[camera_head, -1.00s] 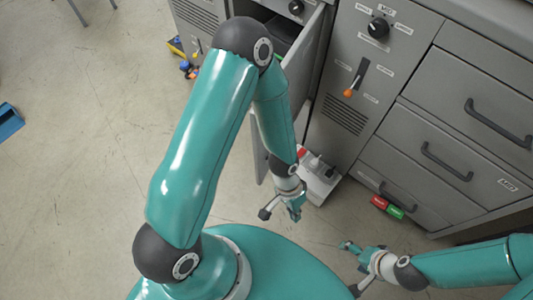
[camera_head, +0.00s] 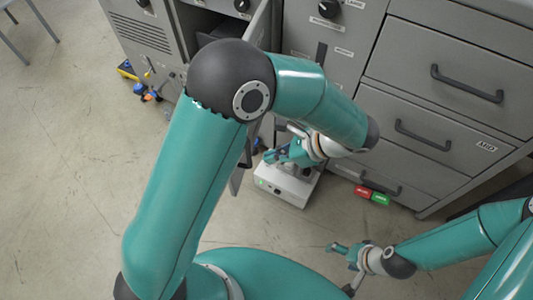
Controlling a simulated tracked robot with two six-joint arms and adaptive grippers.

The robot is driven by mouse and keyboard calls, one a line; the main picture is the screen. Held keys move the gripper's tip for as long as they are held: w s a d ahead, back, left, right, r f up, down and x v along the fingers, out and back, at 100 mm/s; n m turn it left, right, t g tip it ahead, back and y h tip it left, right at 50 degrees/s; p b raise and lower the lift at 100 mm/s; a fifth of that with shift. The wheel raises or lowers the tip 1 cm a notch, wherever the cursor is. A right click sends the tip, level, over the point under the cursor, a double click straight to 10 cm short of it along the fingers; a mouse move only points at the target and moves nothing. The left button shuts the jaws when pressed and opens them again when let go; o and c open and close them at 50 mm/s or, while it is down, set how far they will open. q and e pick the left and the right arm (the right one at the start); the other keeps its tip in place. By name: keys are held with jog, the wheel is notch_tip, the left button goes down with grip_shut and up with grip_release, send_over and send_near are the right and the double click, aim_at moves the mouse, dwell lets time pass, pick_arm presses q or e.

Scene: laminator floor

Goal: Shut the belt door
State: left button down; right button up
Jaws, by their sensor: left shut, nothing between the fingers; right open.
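The belt door (camera_head: 263,28) is a grey panel standing open, swung out from the cabinet with a dark compartment (camera_head: 210,27) beside it. My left arm hides much of its middle; its lower end shows below the arm. My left gripper (camera_head: 279,155) is shut and empty, to the right of the door's lower part and above a white device; I cannot tell whether it touches the door. My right gripper (camera_head: 348,252) is open and empty, low over the floor at the lower right, well apart from the door.
The white device (camera_head: 286,184) stands on the floor by the cabinet. A drawer bank (camera_head: 445,105) with dark handles stands at the right. Red (camera_head: 362,191) and green (camera_head: 380,198) blocks are at its foot.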

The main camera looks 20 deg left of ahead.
pick_arm(q)
jog(key=s+a+f, duration=0.1)
jog(key=a+f, duration=0.4)
jog(key=a, duration=0.4)
jog(key=shift+s+a+f, duration=0.15)
jog(key=shift+s+f, duration=0.1)
jog(key=shift+s, duration=0.1)
